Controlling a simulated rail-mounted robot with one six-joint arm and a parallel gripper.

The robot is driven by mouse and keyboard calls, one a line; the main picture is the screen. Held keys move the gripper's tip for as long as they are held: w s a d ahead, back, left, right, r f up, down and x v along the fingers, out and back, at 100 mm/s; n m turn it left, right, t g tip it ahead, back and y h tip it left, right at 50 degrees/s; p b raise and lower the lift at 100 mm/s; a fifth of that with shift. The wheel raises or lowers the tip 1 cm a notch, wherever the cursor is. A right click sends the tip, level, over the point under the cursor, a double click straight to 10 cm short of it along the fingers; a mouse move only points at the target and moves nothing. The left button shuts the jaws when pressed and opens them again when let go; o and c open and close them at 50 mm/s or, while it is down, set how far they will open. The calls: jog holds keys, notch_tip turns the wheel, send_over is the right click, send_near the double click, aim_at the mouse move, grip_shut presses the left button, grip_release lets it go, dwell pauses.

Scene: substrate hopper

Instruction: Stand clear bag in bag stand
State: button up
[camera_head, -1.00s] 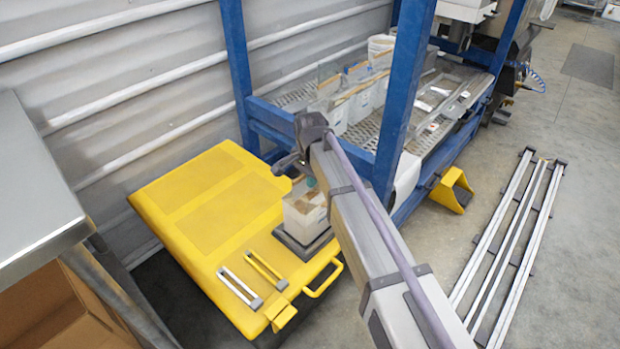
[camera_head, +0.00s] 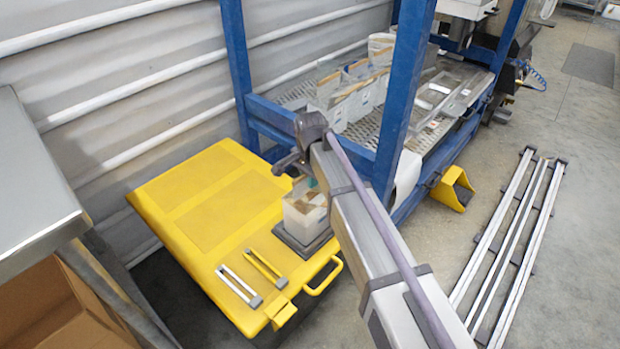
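A clear bag (camera_head: 304,212) with brown contents stands upright on a dark square base (camera_head: 300,244), which looks like the bag stand, on the yellow platform. My gripper (camera_head: 305,178) is at the top of the bag, at the end of my grey arm. The arm hides part of the gripper and the bag's right side. The fingers are too small and covered to show whether they are open or shut on the bag.
The yellow platform (camera_head: 190,200) has two slotted strips (camera_head: 240,285) and a handle at its front edge. A blue frame (camera_head: 399,100) rises close behind my arm, with several bags (camera_head: 345,100) on its mesh shelf. A steel table (camera_head: 35,180) stands left. Metal rails (camera_head: 510,235) lie on the floor at right.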

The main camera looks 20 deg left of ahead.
jog(key=o, duration=0.4)
notch_tip(320, 180, up, 11)
jog(key=p, duration=1.1)
jog(key=shift+f, duration=0.1)
